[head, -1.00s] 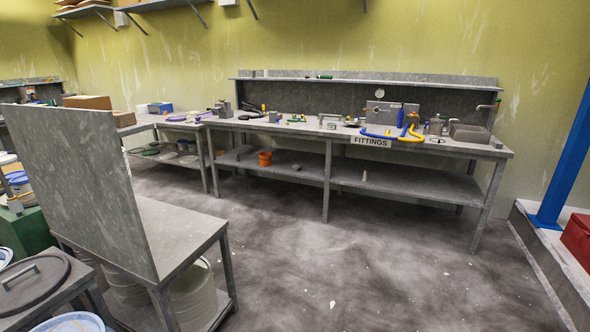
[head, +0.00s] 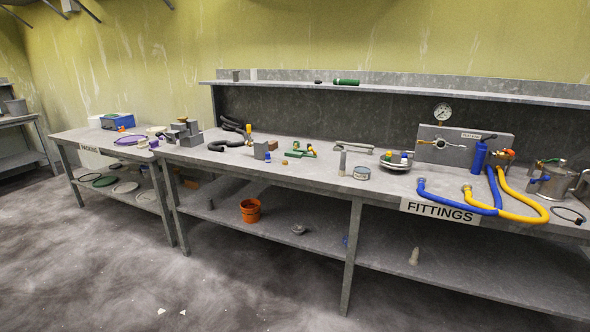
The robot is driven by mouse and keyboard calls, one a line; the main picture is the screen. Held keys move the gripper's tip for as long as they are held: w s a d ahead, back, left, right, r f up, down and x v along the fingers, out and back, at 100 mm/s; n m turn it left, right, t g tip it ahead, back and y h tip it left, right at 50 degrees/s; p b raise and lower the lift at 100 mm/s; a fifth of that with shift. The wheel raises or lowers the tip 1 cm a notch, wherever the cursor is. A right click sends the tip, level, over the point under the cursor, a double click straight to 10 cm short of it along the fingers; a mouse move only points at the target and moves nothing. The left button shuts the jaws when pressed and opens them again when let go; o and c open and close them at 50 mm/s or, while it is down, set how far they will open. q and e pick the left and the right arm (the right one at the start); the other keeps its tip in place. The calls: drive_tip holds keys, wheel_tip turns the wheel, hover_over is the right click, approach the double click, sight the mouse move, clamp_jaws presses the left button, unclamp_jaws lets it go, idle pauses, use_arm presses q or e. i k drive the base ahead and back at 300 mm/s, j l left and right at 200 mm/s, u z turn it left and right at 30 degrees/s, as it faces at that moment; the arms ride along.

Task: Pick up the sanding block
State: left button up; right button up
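I cannot pick out the sanding block with certainty. A small upright grey block (head: 262,150) stands on the fittings bench (head: 320,170), left of its middle. A small flat brownish piece (head: 292,154) lies to its right, beside green and yellow fittings (head: 303,149). A stepped grey object (head: 185,134) stands at the bench's left end. These are too small to tell more. Neither of my grippers is in view.
An orange pail (head: 250,211) sits on the lower shelf. A second bench (head: 85,137) adjoins at left.

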sight(273, 145)
drive_tip(key=i+u, duration=0.15)
drive_tip(key=i, duration=0.35)
drive_tip(key=i+l+u, duration=0.15)
drive_tip(key=i, duration=0.35)
